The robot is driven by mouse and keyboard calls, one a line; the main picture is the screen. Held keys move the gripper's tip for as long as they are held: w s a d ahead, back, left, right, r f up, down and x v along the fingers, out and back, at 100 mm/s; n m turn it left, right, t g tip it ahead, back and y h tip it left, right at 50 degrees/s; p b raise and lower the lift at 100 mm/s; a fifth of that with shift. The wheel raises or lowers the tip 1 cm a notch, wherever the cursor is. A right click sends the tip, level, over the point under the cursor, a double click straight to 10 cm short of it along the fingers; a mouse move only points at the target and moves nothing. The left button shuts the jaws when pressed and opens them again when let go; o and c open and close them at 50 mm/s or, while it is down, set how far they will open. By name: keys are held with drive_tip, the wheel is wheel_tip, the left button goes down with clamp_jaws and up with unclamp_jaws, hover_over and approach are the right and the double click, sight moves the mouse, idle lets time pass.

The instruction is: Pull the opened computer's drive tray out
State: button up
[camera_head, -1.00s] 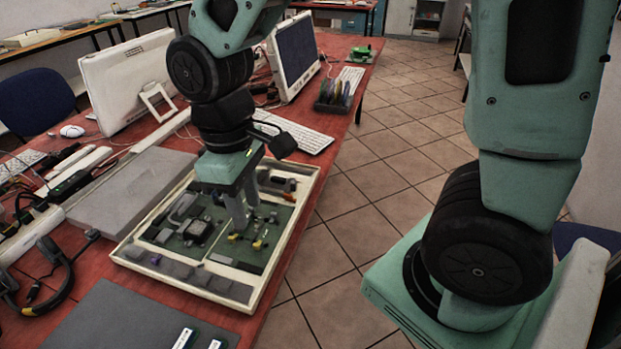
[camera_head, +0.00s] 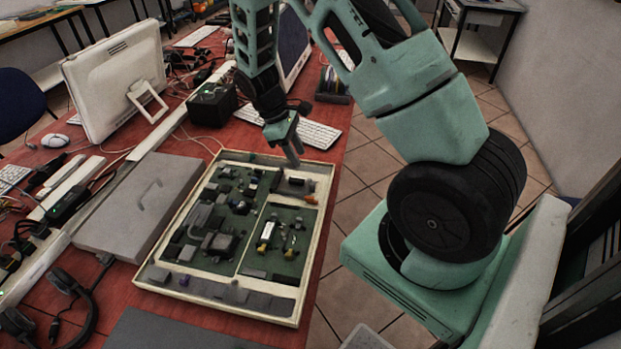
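The opened computer (camera_head: 217,297) is a shallow cream case lying flat on the red bench, with green circuit boards inside. In its far right corner is a bay with a grey, dark-ended unit (camera_head: 296,184), which looks like the drive tray; a small orange piece shows at the right wall beside it. My gripper (camera_head: 293,160) points down over the far edge of the case, close to that unit. Its fingers overlap in this view, so their gap is unclear. I cannot tell whether they touch the unit; nothing is visibly held.
A grey cover with a handle (camera_head: 120,225) lies left of the case. A keyboard (camera_head: 315,134), a black box (camera_head: 212,106) and a white monitor (camera_head: 110,80) stand beyond. Headphones (camera_head: 75,300) lie at the near left.

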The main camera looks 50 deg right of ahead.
sight(313, 183)
drive_tip(key=p+x, duration=0.1)
drive_tip(key=x, duration=0.9)
drive_tip(key=shift+f, duration=0.15)
drive_tip(key=shift+s, duration=0.1)
clamp_jaws()
